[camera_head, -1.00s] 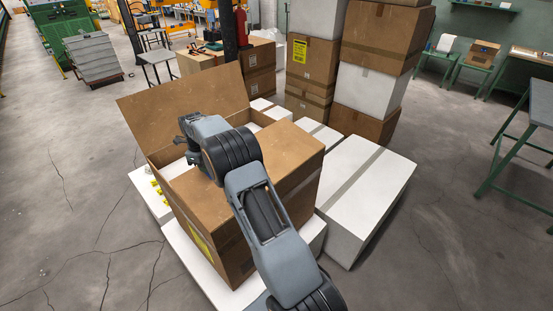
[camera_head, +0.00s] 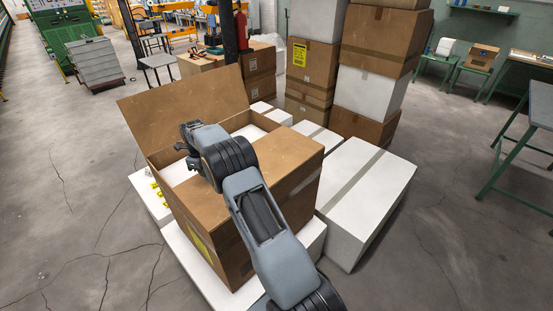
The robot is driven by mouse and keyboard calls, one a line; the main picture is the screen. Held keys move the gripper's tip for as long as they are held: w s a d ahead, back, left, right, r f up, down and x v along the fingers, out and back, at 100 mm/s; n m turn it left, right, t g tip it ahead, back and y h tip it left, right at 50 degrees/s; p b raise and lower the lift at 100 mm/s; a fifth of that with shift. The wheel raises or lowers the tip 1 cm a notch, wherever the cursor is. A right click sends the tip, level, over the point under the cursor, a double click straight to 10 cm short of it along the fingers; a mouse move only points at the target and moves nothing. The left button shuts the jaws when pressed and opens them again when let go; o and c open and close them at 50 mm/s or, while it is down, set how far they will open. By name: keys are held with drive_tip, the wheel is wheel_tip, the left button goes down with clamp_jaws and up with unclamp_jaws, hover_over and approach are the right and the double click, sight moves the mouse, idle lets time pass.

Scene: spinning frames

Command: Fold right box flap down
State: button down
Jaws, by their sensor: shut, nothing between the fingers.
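A large brown cardboard box (camera_head: 232,247) stands in the middle on white boxes. Its back-left flap (camera_head: 183,108) stands up and leans outward. The right flap (camera_head: 283,150) lies roughly level at the right side of the top, and my arm partly covers the top. The near panel (camera_head: 197,207) also looks level. White contents (camera_head: 178,172) show in the opening. My gripper (camera_head: 183,148) is over the left part of the opening, shut and empty. Its fingertips are small and dark, and I cannot tell whether they touch the box.
A long white box (camera_head: 372,185) with a grey tape strip lies on the right. Stacked brown and white boxes (camera_head: 372,85) stand behind. A green-legged table (camera_head: 520,135) is at the far right. The concrete floor (camera_head: 75,215) at left is clear.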

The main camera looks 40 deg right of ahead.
wheel_tip(320, 180, up, 8)
drive_tip(key=w+p, duration=0.1)
drive_tip(key=p, duration=0.2)
drive_tip(key=shift+d, duration=0.25)
idle(0.6)
